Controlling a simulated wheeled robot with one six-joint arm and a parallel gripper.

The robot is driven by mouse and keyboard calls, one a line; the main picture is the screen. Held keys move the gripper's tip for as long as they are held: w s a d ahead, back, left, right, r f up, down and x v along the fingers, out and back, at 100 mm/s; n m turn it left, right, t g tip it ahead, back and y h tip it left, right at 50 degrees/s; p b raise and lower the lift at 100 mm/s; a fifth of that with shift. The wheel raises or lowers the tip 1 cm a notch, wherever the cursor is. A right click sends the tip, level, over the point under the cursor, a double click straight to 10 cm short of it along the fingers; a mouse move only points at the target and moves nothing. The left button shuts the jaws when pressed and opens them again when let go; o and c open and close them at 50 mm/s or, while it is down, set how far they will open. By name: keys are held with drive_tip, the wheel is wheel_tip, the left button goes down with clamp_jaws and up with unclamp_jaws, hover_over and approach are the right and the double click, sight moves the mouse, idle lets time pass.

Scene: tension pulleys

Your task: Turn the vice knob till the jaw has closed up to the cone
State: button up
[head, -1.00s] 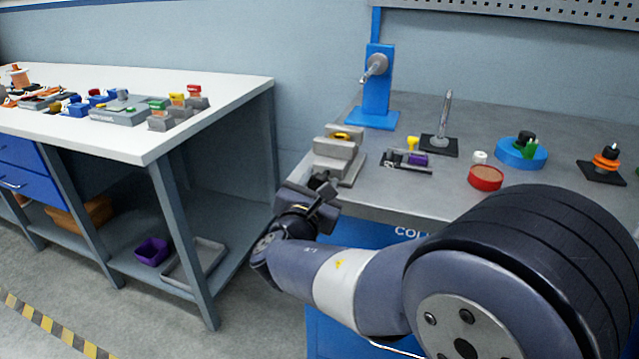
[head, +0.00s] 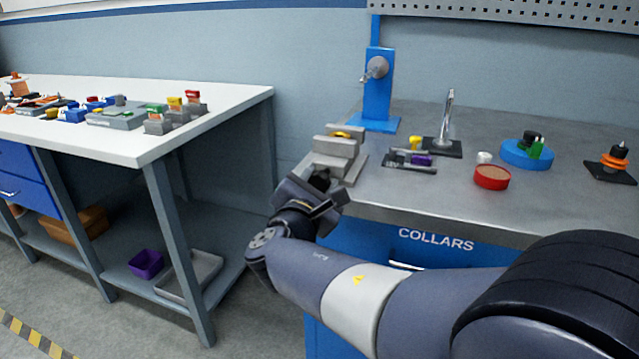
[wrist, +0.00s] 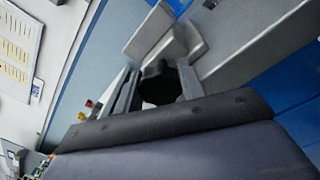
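The grey vice (head: 341,158) stands at the left front edge of the grey bench. A yellow thing (head: 341,134), perhaps the cone, shows between its stepped grey blocks, mostly hidden. The dark vice knob (head: 320,181) is on the vice's near side, and it shows in the wrist view (wrist: 158,86). My gripper (head: 318,196) is at the knob, in front of the bench edge. In the wrist view my fingers (wrist: 160,92) lie on both sides of the knob. Whether they press on it I cannot tell. The gap between jaw and cone is not clear.
A blue stand (head: 378,90), a small dark tray (head: 408,165), a red round container (head: 491,178) and a blue round holder (head: 526,155) stand on the bench (head: 455,212). A white table (head: 150,145) with small parts is to the left, across a gap.

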drive_tip(key=o, duration=0.4)
drive_tip(key=shift+o, duration=0.2)
drive_tip(key=p+v, duration=0.1)
drive_tip(key=v, duration=0.9)
drive_tip(key=shift+s, duration=0.4)
drive_tip(key=shift+a, duration=0.1)
